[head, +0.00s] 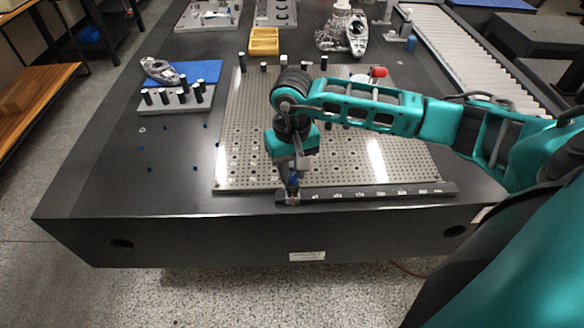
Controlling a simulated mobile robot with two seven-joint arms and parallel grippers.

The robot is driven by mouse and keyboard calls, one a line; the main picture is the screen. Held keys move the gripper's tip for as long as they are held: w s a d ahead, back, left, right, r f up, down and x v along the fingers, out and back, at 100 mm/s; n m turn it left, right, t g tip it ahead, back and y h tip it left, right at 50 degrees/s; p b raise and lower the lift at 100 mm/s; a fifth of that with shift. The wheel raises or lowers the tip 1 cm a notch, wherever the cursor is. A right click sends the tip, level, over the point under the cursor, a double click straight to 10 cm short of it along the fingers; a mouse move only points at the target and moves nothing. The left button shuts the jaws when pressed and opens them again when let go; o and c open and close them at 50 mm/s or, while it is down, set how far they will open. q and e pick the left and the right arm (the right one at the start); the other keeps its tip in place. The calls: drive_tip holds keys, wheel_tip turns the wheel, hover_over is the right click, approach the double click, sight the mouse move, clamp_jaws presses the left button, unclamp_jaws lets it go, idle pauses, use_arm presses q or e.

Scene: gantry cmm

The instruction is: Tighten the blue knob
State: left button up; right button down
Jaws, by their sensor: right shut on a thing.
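The blue knob (293,181) is a small blue piece at the left end of a dark rail with a white scale (370,193). The rail lies along the front edge of the perforated plate (232,150). My right gripper (293,178) points down onto the knob and is shut on it. The fingers and wrist hide most of the knob, so its turn cannot be seen. My right arm reaches in from the right across the plate. My left gripper is not in view.
A block with several dark pins (175,105) and a blue mat (205,70) with a metal part (158,70) are at the left. A yellow tray (264,41) and a red-tipped piece (378,72) are farther back. The table's front left is mostly clear.

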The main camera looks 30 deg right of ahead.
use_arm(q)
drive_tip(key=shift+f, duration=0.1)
use_arm(e)
drive_tip(key=shift+m+b, duration=0.35)
drive_tip(key=shift+m, duration=0.35)
drive_tip(key=m+b, duration=0.1)
drive_tip(key=m, duration=0.4)
drive_tip(key=shift+f+b, duration=0.1)
drive_tip(key=shift+b, duration=0.3)
drive_tip(key=m, duration=0.2)
drive_tip(key=shift+m+b, duration=0.3)
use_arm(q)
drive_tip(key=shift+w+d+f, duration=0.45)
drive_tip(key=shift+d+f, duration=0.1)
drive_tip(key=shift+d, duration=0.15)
use_arm(e)
drive_tip(key=shift+s+m, duration=0.1)
drive_tip(key=shift+m, duration=1.2)
drive_tip(key=c, duration=1)
unclamp_jaws()
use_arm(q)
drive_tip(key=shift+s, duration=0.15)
use_arm(e)
drive_tip(key=shift+o, duration=0.6)
